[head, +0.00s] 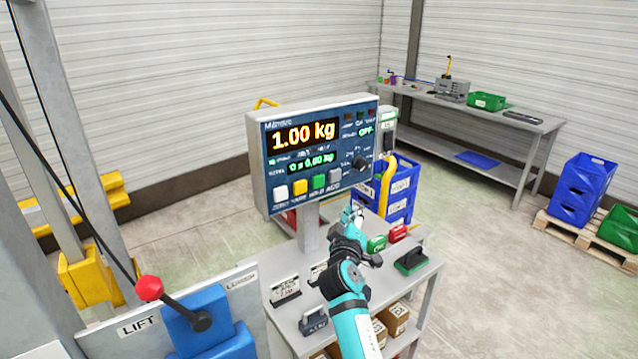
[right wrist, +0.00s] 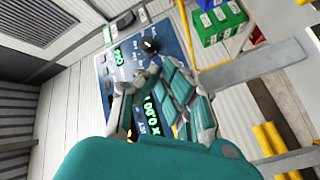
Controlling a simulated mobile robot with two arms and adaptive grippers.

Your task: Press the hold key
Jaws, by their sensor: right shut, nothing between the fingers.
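The indicator panel (head: 262,150) stands on a post above a grey bench, showing 1.00 kg in orange and a smaller green line below. Along its lower edge sit a white, a yellow, a green and a grey key. The green one, over a label that seems to read HOLD, is the hold key (head: 319,182). My right gripper (head: 349,214) is shut and empty, below and right of the keys, apart from the hold key in the picture. In the right wrist view its fingers (right wrist: 166,98) cover part of the panel, and I cannot make out the hold key there. My left gripper is out of view.
A black knob (head: 360,163) sits right of the keys. A red-ball lever (head: 149,288) marked LIFT stands at left. Blue crates (head: 398,196) stand behind.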

